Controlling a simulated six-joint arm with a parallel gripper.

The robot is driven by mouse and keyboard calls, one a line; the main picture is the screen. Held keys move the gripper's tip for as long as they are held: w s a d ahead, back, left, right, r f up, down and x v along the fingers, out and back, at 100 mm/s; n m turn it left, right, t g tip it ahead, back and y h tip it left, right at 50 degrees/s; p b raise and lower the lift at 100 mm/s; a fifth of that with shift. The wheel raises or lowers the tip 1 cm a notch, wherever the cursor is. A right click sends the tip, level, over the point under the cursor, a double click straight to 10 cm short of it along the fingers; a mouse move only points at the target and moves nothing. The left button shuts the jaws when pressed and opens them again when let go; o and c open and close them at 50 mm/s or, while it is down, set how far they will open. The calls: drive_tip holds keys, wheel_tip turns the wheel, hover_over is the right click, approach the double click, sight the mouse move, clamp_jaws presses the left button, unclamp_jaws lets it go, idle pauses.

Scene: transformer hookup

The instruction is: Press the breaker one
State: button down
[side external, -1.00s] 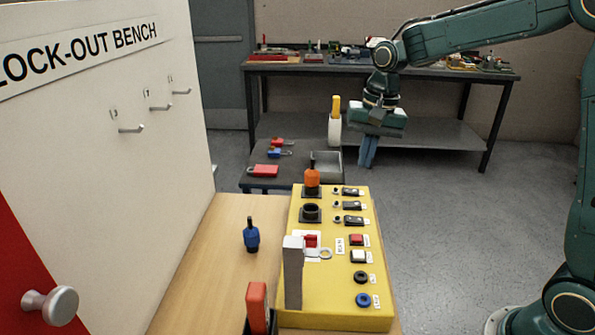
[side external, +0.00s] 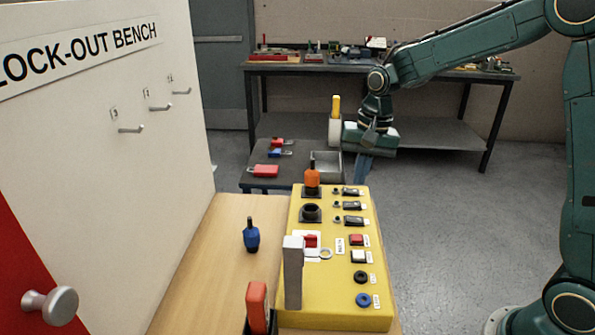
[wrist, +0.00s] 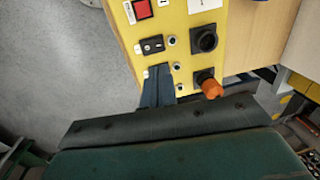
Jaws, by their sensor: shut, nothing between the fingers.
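The yellow panel (side external: 330,290) on the bench carries a column of black rocker switches. The far one (side external: 353,191), the middle one (side external: 353,206) and the near one (side external: 353,220) show in the side view; their labels are too small to read, so I cannot tell which is breaker one. My gripper (side external: 361,182) is shut and empty, pointing down just beyond the panel's far end. In the wrist view, my fingertips (wrist: 158,70) overlap the switch column and hide part of it. One rocker (wrist: 152,44) stays visible beside them. I cannot tell whether the fingers touch anything.
An orange-topped plug (side external: 312,177) stands upright near the far rocker, with a black round socket (side external: 311,212) nearer. A red button (side external: 357,240) and a white button (side external: 358,256) lie closer. A grey tray (side external: 326,165) sits behind the panel. Floor is open to the right.

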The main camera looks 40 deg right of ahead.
sight(349, 217)
drive_tip(key=f, duration=0.6)
drive_tip(key=a+f, duration=0.1)
drive_tip(key=f, duration=0.2)
drive_tip(key=shift+w+f, duration=0.35)
drive_tip(key=shift+f, duration=0.15)
drive_tip(key=shift+d, duration=0.1)
drive_tip(key=shift+s+d+r, duration=0.2)
drive_tip(key=shift+s+d, duration=0.25)
drive_tip(key=shift+d, duration=0.05)
drive_tip(key=shift+r, duration=0.1)
idle(0.5)
